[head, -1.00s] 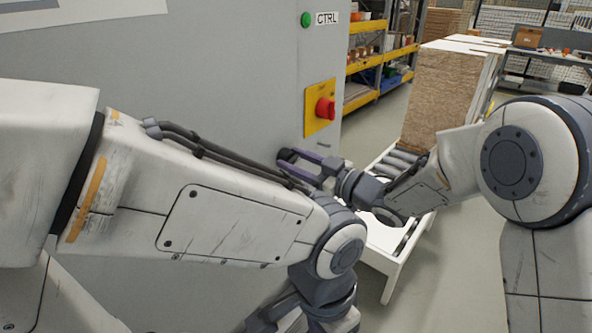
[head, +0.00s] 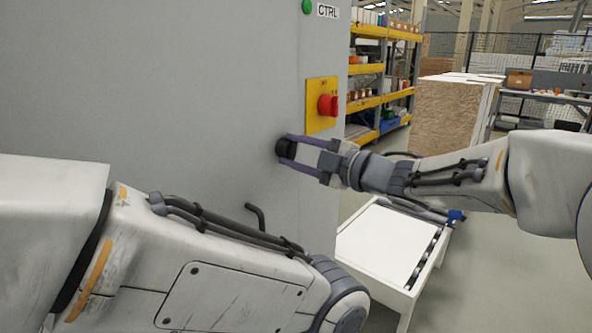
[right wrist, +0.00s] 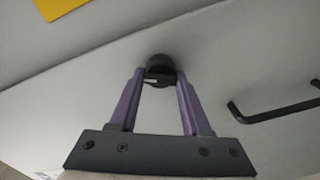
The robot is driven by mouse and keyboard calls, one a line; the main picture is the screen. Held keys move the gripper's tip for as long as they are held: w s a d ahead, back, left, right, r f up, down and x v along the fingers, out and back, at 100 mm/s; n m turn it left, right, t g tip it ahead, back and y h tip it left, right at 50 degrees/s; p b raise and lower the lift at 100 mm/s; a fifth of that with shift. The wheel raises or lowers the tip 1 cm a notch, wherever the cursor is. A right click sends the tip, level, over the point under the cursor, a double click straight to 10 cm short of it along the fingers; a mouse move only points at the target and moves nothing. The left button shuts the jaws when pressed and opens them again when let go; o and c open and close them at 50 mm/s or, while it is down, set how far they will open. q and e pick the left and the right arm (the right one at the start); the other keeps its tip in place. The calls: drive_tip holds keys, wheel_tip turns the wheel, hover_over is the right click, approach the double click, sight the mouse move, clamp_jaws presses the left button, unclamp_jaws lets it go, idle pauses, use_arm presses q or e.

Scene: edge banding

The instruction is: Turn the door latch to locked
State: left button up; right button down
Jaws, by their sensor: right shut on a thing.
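The door latch (head: 284,147) is a small black round knob on the grey cabinet front, below the red button. In the right wrist view the latch (right wrist: 160,66) lies between the fingertips, with a small pale mark on its near face. My right gripper (head: 287,148) comes in from the right, its two purple fingers shut on the latch. The same right gripper (right wrist: 161,80) has a finger on each side of the knob. The fingers cover part of the knob, and I cannot tell its turn angle. My left gripper is out of view.
A black bar handle (head: 258,217) sits below the latch on the cabinet (head: 200,110). A red button (head: 328,105) on a yellow plate is just above my right gripper. My left arm fills the lower left. A white-topped roller table (head: 385,245) stands right of the cabinet.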

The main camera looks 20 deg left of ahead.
drive_tip(key=n+b, duration=0.2)
drive_tip(key=shift+f+n, duration=0.3)
drive_tip(key=shift+r+n+b, duration=0.15)
drive_tip(key=shift+n+b, duration=0.95)
drive_tip(key=shift+b, duration=0.2)
drive_tip(key=shift+c, duration=1.8)
unclamp_jaws()
drive_tip(key=b+v, duration=0.1)
drive_tip(key=v, duration=0.9)
drive_tip(key=shift+d+b, duration=0.2)
drive_tip(key=shift+b, duration=0.1)
